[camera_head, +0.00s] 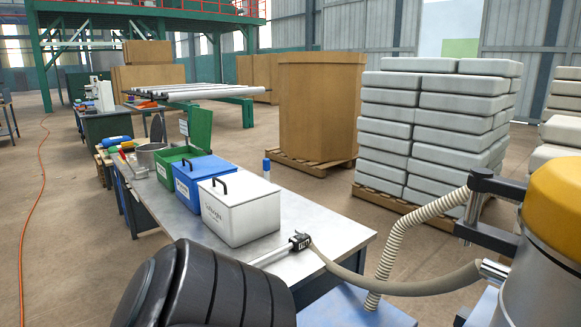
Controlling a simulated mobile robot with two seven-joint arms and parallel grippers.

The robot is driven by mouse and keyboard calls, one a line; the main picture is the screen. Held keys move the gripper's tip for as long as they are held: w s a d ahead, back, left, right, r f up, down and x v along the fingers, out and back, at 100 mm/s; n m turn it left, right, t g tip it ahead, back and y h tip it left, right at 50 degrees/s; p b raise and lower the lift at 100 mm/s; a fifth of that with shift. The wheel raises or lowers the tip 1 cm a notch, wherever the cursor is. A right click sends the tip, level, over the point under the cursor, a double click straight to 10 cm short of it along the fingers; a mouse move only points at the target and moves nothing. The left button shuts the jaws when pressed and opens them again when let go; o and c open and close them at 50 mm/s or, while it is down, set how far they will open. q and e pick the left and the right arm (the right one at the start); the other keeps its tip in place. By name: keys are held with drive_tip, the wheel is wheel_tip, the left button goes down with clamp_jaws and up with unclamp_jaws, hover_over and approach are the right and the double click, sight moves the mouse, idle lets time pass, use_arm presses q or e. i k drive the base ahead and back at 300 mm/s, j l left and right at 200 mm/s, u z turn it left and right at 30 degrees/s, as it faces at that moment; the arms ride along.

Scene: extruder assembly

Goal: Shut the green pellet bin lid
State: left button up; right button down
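The green pellet bin (166,169) stands on the grey metal bench, at the far end of a row of three bins. Its green lid (200,129) stands open, roughly upright at the bin's right side. The bin's inside shows only partly, and the blue bin in front hides part of its near side. Neither of my grippers is in view.
A blue bin (204,181) and a white bin (240,208), both with shut lids and dark handles, stand nearer on the bench (320,234). A metal pot (148,157) stands behind the green bin. A hose (400,289) and a yellow-topped machine (556,200) are at right. A large black ribbed shape (205,290) fills the lower left.

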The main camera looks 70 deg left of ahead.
sight(202, 120)
drive_tip(key=j+u, duration=0.15)
drive_tip(key=u, duration=2.55)
drive_tip(key=i+j, duration=0.55)
drive_tip(key=j, duration=0.15)
drive_tip(key=i+j+u, duration=0.1)
drive_tip(key=i+j, duration=0.4)
drive_tip(key=j, duration=0.2)
drive_tip(key=i+j, duration=0.25)
drive_tip(key=j, duration=0.15)
drive_tip(key=i+j, duration=0.3)
drive_tip(key=i+j+z, duration=0.1)
drive_tip(key=i+j, duration=0.15)
drive_tip(key=j, duration=0.2)
drive_tip(key=i+j, duration=0.25)
drive_tip(key=j, duration=0.15)
drive_tip(key=i+j, duration=0.25)
drive_tip(key=j, duration=0.2)
drive_tip(key=i+j+z, duration=0.1)
drive_tip(key=i+j, duration=0.15)
drive_tip(key=j, duration=0.15)
drive_tip(key=i+j, duration=0.25)
drive_tip(key=j, duration=0.15)
drive_tip(key=i+j, duration=0.25)
drive_tip(key=j, duration=0.2)
drive_tip(key=z, duration=0.05)
